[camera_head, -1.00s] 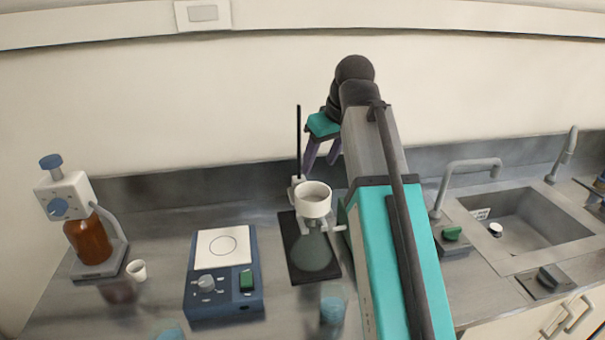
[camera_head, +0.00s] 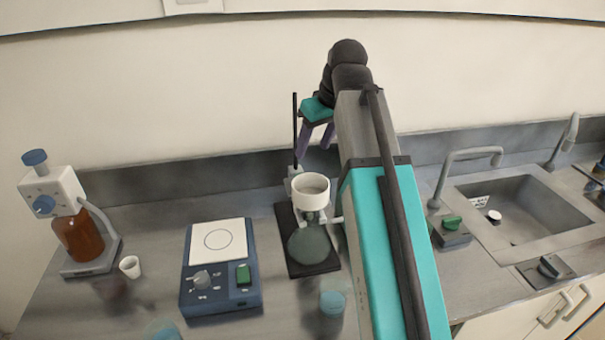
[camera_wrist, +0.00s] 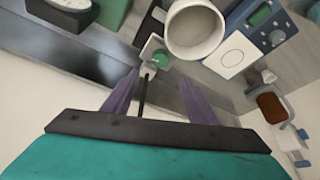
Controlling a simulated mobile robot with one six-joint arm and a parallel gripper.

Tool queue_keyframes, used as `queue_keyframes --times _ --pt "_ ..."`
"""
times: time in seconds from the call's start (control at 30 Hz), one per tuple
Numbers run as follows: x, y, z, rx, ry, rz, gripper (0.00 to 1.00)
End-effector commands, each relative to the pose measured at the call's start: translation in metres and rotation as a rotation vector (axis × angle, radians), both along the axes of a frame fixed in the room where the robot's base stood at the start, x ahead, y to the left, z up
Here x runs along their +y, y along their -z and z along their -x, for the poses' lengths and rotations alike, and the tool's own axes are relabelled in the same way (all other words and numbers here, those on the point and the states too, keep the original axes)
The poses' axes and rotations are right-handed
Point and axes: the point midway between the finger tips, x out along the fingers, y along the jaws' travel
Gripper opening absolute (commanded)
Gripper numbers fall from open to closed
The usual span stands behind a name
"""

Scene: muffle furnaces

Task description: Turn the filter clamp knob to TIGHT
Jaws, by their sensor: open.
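The filter stand has a dark upright rod (camera_head: 295,130), a white funnel cup (camera_head: 311,188) and a grey-green flask (camera_head: 313,245) on a black base. In the wrist view a round green knob (camera_wrist: 161,55) sits on a pale clamp plate (camera_wrist: 148,47) beside the funnel cup (camera_wrist: 195,30). Its setting cannot be read. My gripper (camera_head: 315,150) is open and empty, pointing down behind the funnel. In the wrist view my gripper (camera_wrist: 158,78) has its purple fingers spread either side of the rod, with the knob just beyond the tips, apart from them.
A blue hotplate (camera_head: 221,300) stands left of the stand, and a bottle dispenser (camera_head: 75,235) further left. A small white cup (camera_head: 130,266) and a blue beaker (camera_head: 332,302) stand nearby. The sink (camera_head: 520,222) is at right. The wall is close behind my gripper.

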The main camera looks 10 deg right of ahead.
Motion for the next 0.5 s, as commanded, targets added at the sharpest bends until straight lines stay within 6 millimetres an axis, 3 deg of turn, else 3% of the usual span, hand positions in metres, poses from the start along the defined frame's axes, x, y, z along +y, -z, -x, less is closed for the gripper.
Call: queue_keyframes --times 0.5 --pt "0.008 0.045 -0.016 0.001 -0.002 0.000 0.53"
